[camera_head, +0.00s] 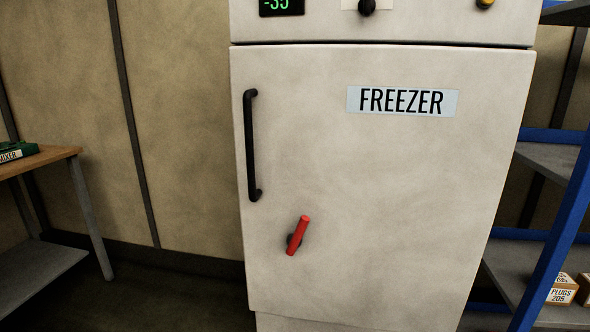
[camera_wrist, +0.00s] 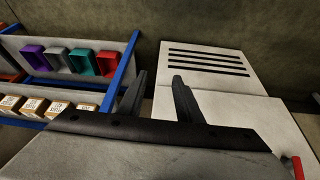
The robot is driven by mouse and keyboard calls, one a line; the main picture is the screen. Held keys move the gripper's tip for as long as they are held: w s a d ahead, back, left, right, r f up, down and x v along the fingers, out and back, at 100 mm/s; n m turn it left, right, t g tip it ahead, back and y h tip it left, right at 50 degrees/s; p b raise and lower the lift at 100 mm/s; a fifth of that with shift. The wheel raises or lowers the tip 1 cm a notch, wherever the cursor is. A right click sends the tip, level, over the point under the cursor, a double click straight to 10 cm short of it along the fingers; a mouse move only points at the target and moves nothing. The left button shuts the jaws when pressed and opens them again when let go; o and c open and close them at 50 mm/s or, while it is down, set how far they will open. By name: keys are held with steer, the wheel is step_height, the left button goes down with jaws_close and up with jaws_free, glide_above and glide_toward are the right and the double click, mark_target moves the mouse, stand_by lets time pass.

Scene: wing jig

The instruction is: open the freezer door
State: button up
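The freezer door (camera_head: 370,200) is a pale panel that looks flush and shut in the head view. Its black vertical bar handle (camera_head: 251,145) is near the left edge. A red lever (camera_head: 299,235) sits below the handle, tilted with its top to the right. My gripper (camera_wrist: 158,75) shows only in the wrist view, with its two dark fingers apart and nothing between them. A red piece (camera_wrist: 297,168), which looks like the lever, shows at that view's lower right edge, well apart from the fingers. The black handle is not visible there.
A blue-framed shelf (camera_head: 560,220) stands right of the freezer, holding small boxes (camera_head: 563,290). In the wrist view it carries coloured bins (camera_wrist: 60,60). A wooden-topped table (camera_head: 45,158) stands at left. Floor (camera_head: 150,300) between table and freezer looks clear. A slotted pale panel (camera_wrist: 205,65) is behind the fingers.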

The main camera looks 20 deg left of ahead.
steer(key=w+a+r+n+t+h, duration=0.1)
steer(key=w+a+r+n+h, duration=0.15)
steer(key=w+r+n, duration=0.35)
steer(key=w+a+r+n+h, duration=0.1)
steer(key=w+a+n, duration=0.25)
steer(key=n, duration=0.45)
steer(key=n+t+y, duration=0.9)
steer(key=n+t, duration=0.3)
steer(key=n, duration=1.3)
glide_toward(249, 143)
steer(key=shift+h, duration=0.25)
steer(key=x, duration=1.1)
steer(key=shift+a+r, duration=0.1)
steer(key=shift+a, duration=0.05)
steer(key=shift+s, duration=0.1)
